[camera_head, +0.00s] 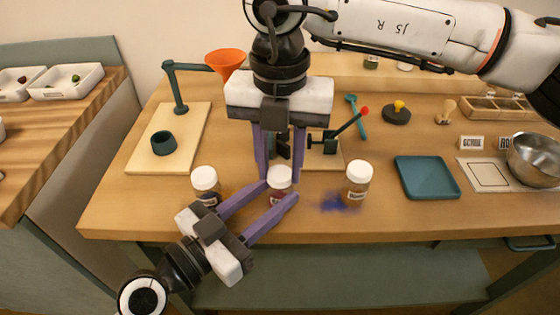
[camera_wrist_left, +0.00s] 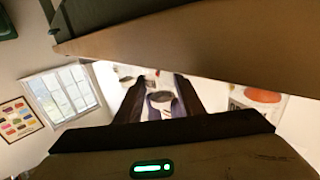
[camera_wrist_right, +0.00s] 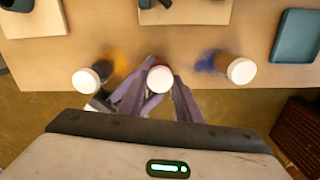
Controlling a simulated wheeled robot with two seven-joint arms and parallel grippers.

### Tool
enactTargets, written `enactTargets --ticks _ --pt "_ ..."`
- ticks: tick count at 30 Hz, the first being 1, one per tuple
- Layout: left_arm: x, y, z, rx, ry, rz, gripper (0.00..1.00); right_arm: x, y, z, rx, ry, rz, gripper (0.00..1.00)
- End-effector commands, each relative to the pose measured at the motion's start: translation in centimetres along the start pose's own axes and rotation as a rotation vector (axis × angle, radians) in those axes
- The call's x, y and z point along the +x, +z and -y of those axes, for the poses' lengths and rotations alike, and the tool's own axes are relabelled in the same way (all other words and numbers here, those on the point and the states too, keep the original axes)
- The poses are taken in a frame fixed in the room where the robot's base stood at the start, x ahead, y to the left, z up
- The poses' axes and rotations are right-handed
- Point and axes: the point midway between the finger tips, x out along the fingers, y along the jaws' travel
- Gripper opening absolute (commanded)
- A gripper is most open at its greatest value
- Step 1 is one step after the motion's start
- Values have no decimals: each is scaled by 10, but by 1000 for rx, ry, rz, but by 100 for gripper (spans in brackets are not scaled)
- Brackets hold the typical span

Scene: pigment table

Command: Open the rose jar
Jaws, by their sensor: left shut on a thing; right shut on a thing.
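The middle jar (camera_head: 278,195), with reddish contents and a white lid (camera_head: 280,175), stands at the table's front edge; I take it as the rose jar. My left gripper (camera_head: 281,190) reaches in from the front left, its purple fingers shut around the jar's body. My right gripper (camera_head: 281,180) points down from above, its fingers shut on either side of the lid. The lid sits on the jar, and also shows between the fingers in the right wrist view (camera_wrist_right: 160,79). The label is mostly hidden by the fingers.
Similar white-lidded jars stand to the left (camera_head: 205,182) and right (camera_head: 358,181), close to the grippers. Blue powder (camera_head: 338,202) lies beside the right jar. A teal tray (camera_head: 427,177), a metal bowl (camera_head: 535,160) and a funnel stand (camera_head: 178,85) are farther out.

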Motion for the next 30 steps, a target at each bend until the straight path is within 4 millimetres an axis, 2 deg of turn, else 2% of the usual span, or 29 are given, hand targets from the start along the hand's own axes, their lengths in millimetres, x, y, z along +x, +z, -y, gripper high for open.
enactTargets --ticks 30 --pt "0 0 0 0 0 0 0 -2 0 0 -2280 -2 0 4"
